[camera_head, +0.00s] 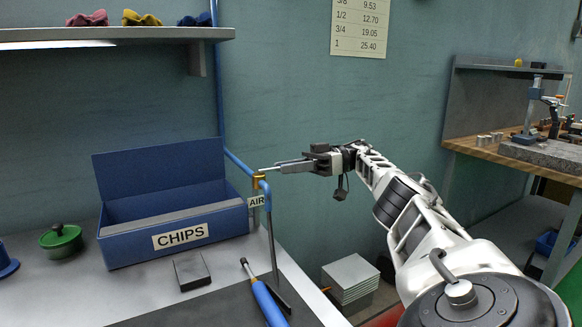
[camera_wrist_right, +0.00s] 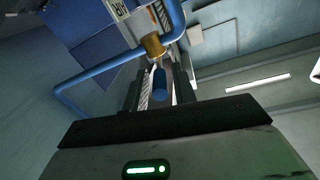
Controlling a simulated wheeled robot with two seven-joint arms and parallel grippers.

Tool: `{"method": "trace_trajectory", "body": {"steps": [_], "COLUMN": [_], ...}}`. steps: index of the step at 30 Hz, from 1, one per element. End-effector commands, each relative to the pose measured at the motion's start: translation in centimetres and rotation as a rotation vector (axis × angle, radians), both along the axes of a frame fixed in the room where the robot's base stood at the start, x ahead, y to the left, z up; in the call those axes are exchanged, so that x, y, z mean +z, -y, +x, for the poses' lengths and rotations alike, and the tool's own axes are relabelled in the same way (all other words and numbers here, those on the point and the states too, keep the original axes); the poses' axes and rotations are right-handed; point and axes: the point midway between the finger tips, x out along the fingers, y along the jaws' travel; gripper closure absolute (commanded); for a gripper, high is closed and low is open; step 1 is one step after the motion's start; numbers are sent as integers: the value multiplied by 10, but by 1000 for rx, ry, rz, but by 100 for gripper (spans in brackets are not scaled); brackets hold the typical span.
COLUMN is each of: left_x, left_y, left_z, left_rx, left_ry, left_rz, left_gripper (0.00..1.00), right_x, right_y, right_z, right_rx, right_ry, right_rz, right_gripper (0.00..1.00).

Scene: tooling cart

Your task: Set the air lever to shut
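The air valve is a brass fitting (camera_head: 259,181) on the blue pipe at the cart's back right, above a white AIR label (camera_head: 256,201). In the right wrist view the brass valve (camera_wrist_right: 153,46) is ahead of my gripper, and the blue lever handle (camera_wrist_right: 160,84) points back toward the palm. My right gripper (camera_head: 276,167) reaches in from the right at valve height. In the wrist view its fingers (camera_wrist_right: 163,92) stand apart on either side of the lever, with a visible gap at least on the right. In the head view the lever is mostly hidden. My left gripper is out of view.
A blue CHIPS box (camera_head: 180,237) stands left of the valve. A blue-handled tool (camera_head: 266,302), a dark block (camera_head: 191,270) and a green lidded pot (camera_head: 61,241) are on the cart top. A shelf (camera_head: 110,36) hangs above. A workbench (camera_head: 520,155) is at far right.

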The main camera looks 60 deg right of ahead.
Motion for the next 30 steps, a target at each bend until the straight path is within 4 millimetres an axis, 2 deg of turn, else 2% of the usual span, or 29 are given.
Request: {"method": "trace_trajectory", "body": {"steps": [11,14,18,22,28,30], "left_x": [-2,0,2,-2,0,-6], "left_y": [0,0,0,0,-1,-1], "left_z": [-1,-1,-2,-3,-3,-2], "left_rx": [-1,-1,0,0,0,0], "left_ry": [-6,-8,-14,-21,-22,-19], "left_rz": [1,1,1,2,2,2], "left_gripper": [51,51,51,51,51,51], "right_x": [4,13,36,36,50,56], "right_y": [1,1,0,-2,-14,-18], "right_z": [-1,0,0,-5,-11,-17], "right_rx": [-5,-5,-1,-6,2,-3], "right_ry": [2,3,4,-3,-7,-5], "right_rz": [-1,-2,-3,-6,-6,-10], "right_gripper": [64,64,64,64,64,64]}}
